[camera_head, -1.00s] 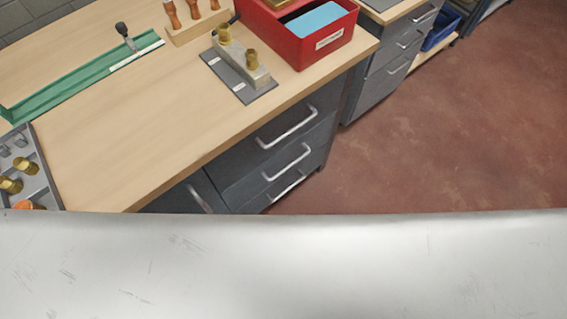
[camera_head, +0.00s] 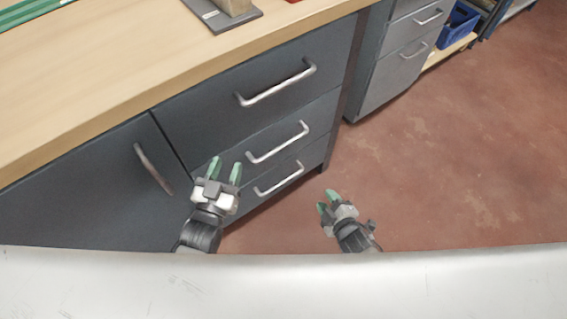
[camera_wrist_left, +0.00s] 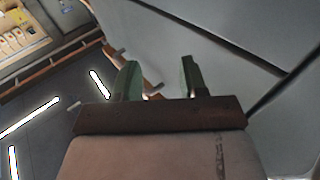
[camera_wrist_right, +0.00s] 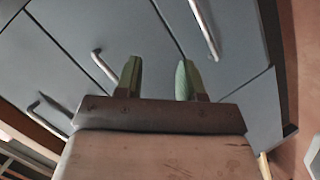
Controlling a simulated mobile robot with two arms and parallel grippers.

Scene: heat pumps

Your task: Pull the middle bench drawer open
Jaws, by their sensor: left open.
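The bench's middle drawer (camera_head: 321,112) is shut, flush with the drawers above and below. Its silver bar handle (camera_head: 280,149) is in plain view in the head view. My left gripper (camera_head: 227,166) is open and empty, in front of the drawer stack just left of the middle handle, fingers pointing toward the bench. The left wrist view shows its two green fingers (camera_wrist_left: 160,78) apart with nothing between. My right gripper (camera_head: 325,200) is open and empty, lower and right of the handles over the floor. In the right wrist view its fingers (camera_wrist_right: 157,78) are apart before grey fronts and handles.
The top drawer handle (camera_head: 277,86) and bottom drawer handle (camera_head: 280,180) flank the middle one. A cupboard door handle (camera_head: 153,168) is at left. The wooden bench top (camera_head: 120,85) overhangs above. A second drawer unit (camera_head: 395,70) stands right; the red floor (camera_head: 460,150) is clear.

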